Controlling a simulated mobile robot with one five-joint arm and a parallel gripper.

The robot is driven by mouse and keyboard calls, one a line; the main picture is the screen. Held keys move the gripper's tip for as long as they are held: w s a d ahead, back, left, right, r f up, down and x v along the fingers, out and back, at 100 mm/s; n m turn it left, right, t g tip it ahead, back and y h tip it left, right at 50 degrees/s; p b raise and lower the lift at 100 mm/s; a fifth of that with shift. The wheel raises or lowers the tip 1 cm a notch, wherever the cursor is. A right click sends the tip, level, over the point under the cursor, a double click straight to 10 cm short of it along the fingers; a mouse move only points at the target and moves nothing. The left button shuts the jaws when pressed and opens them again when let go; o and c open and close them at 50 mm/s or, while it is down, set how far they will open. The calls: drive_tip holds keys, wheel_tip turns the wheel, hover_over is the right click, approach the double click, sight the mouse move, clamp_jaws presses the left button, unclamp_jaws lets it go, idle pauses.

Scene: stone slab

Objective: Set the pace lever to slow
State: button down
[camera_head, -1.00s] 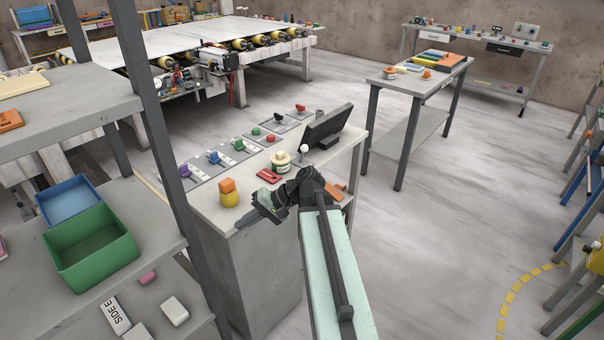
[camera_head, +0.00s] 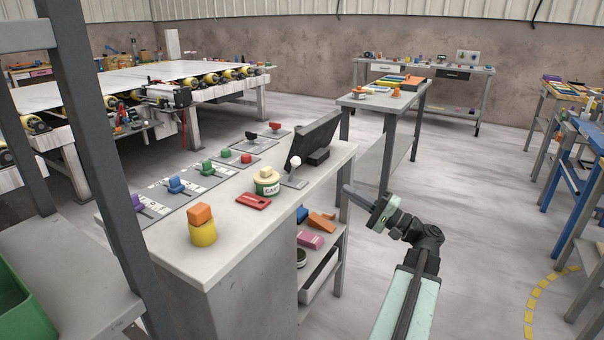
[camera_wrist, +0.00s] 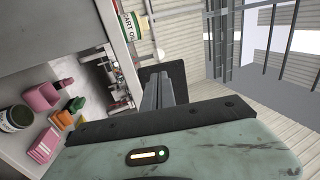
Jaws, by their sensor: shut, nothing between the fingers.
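The grey console bench (camera_head: 225,232) carries several coloured levers on plates: purple (camera_head: 137,203), blue (camera_head: 176,185) and green (camera_head: 207,168). A lever with a white ball knob (camera_head: 294,161) stands by the dark screen (camera_head: 314,141). Which one is the pace lever I cannot tell; the plate markings are too small to read. My gripper (camera_head: 349,190) is shut and empty, to the right of the bench and apart from every lever.
On the bench stand a labelled can (camera_head: 267,184), a red flat piece (camera_head: 253,201) and an orange block on a yellow cylinder (camera_head: 203,234). A shelf below holds a pink block (camera_head: 310,240). Grey shelving (camera_head: 75,265) is at left.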

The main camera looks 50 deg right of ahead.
sight(300, 164)
drive_tip(key=p+x, duration=0.4)
drive_tip(key=x, duration=0.9)
drive_tip(key=shift+w+a+r, duration=0.1)
drive_tip(key=shift+w+a, duration=0.15)
drive_tip(key=shift+w, duration=0.25)
